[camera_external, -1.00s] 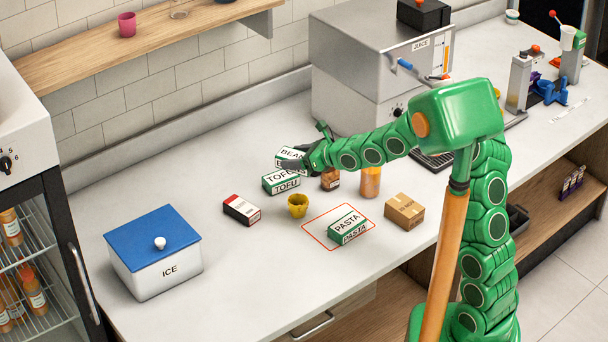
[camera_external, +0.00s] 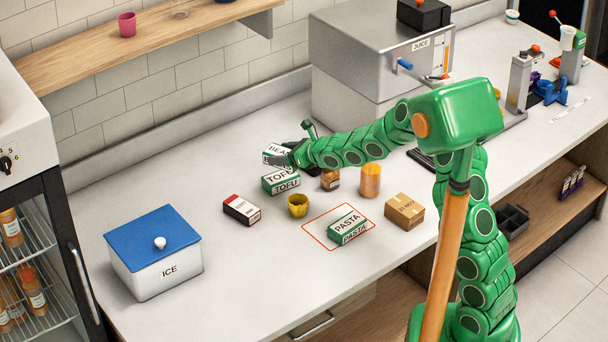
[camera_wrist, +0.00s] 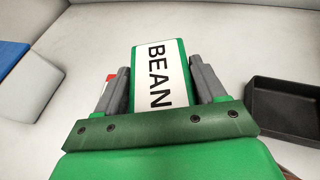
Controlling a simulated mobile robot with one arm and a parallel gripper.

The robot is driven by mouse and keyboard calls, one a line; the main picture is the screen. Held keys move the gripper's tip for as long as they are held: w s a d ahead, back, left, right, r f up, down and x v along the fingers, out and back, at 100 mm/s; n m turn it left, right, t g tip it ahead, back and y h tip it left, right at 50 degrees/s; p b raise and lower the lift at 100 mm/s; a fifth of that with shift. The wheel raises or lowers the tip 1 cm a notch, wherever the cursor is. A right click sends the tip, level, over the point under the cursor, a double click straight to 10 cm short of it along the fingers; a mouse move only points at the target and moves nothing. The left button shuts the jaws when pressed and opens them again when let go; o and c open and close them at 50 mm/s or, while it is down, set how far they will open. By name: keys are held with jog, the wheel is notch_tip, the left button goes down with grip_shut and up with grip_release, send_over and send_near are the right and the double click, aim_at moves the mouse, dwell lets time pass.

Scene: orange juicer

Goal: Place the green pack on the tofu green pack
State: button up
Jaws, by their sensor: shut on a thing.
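My gripper (camera_external: 292,156) is shut on the green and white pack marked BEAN (camera_external: 273,151). In the wrist view the bean pack (camera_wrist: 159,75) sits between the two grey fingers of my gripper (camera_wrist: 160,85). The green and white tofu pack (camera_external: 281,182) lies on the counter. In the external view the bean pack shows just above and behind the tofu pack's upper left part; I cannot tell whether they touch. The gripper partly covers the bean pack. The tofu pack cannot be made out in the wrist view.
A green pasta pack (camera_external: 347,225) lies in a red outline on the counter. A yellow cup (camera_external: 298,205), a red and white box (camera_external: 241,209), an orange jar (camera_external: 370,181) and a cardboard box (camera_external: 404,211) stand nearby. A dark tray (camera_wrist: 284,108) shows in the wrist view.

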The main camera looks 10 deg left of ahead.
send_over(273, 179)
jog(key=shift+f, duration=4.55)
jog(key=shift+f, duration=0.15)
jog(key=o, duration=1.2)
jog(key=shift+c, duration=0.2)
jog(key=v, duration=1.2)
jog(key=shift+r, duration=0.2)
